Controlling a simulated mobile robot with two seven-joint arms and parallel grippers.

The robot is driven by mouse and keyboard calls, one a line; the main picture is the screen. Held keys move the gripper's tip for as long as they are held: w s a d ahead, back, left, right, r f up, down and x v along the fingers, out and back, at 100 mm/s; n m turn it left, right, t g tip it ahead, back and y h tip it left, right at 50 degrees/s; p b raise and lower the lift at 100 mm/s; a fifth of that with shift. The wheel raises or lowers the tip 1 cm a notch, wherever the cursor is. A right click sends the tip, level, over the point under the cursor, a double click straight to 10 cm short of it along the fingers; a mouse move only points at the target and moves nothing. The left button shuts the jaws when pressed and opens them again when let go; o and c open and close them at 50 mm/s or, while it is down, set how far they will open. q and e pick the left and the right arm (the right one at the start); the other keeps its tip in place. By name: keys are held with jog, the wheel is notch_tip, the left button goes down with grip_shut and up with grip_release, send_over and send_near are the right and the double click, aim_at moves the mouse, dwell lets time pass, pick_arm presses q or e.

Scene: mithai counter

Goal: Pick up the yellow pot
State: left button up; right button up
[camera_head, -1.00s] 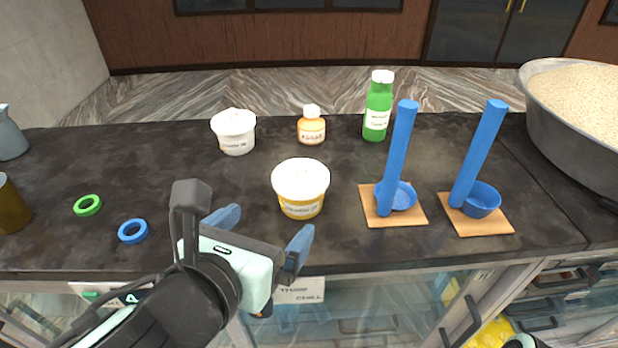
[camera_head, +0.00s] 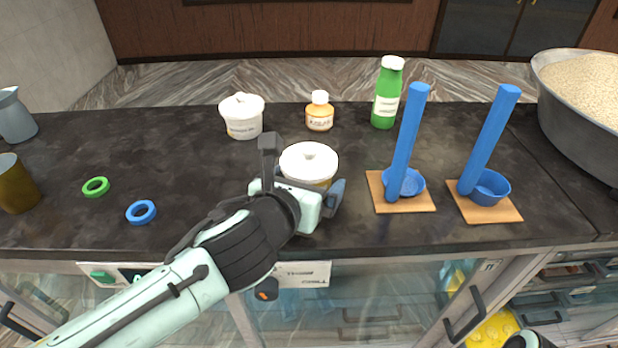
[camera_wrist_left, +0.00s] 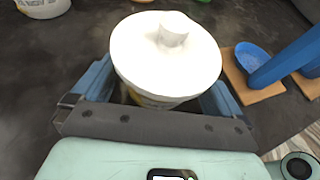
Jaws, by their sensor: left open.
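The yellow pot (camera_head: 310,162) has a white lid with a knob and stands upright on the dark counter, near its front middle. My left gripper (camera_head: 306,189) is at the pot's near side in the head view and hides most of its yellow body. In the left wrist view the white lid (camera_wrist_left: 166,52) lies between and just beyond the two blue fingers (camera_wrist_left: 158,92). The fingers are open, one on each side of the pot. I cannot tell whether they touch it. My right gripper is not clearly seen.
A white pot (camera_head: 242,117), an orange bottle (camera_head: 320,112) and a green bottle (camera_head: 387,95) stand behind. Blue holders on wooden bases (camera_head: 407,206) stand to the right, with a big grain bowl (camera_head: 575,110) beyond. A green ring (camera_head: 96,187) and blue ring (camera_head: 141,212) lie left.

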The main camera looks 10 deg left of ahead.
pick_arm(q)
jog(key=c, duration=1.1)
jog(key=shift+r, duration=0.15)
